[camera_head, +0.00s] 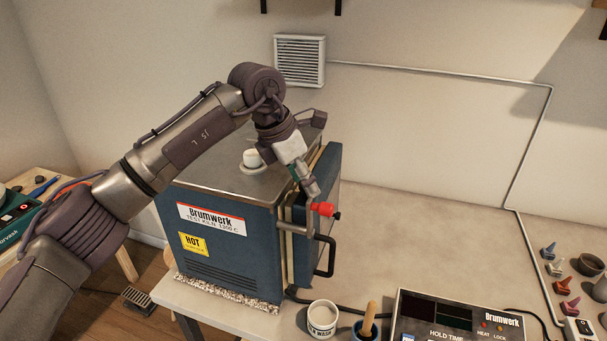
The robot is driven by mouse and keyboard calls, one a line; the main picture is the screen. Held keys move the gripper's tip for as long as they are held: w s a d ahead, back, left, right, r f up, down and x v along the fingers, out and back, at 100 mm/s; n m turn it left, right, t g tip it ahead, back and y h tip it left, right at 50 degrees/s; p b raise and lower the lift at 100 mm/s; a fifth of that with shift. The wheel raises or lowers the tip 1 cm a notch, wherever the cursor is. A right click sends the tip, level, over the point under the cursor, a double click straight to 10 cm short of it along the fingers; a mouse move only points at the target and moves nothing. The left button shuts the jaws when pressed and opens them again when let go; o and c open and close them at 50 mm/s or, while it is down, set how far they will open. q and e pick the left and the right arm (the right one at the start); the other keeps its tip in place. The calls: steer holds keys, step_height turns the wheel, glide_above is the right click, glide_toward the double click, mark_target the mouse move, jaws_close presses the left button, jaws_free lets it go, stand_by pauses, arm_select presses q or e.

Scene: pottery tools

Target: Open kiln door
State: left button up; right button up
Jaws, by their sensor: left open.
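The kiln (235,235) is a dark blue box with a metal top, standing on the left part of the worktop. Its blue door (331,165) is on the right side, seen nearly edge-on behind a pale seam; I cannot tell whether it is slightly ajar. A black handle (326,257) sticks out from the door. A red knob (323,209) on a metal latch arm sits above the handle. My left gripper (311,190) is open, pointing down right at the red knob; contact is unclear. My right gripper is not in view.
A white plug (253,158) sits on the kiln's top. A white tub (321,318), a dark pot with a wooden handle (368,322) and a control box (455,318) stand in front. Small coloured cones (563,287) lie at right. The worktop beyond the door is clear.

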arm_select(q)
jaws_close()
stand_by(0.3)
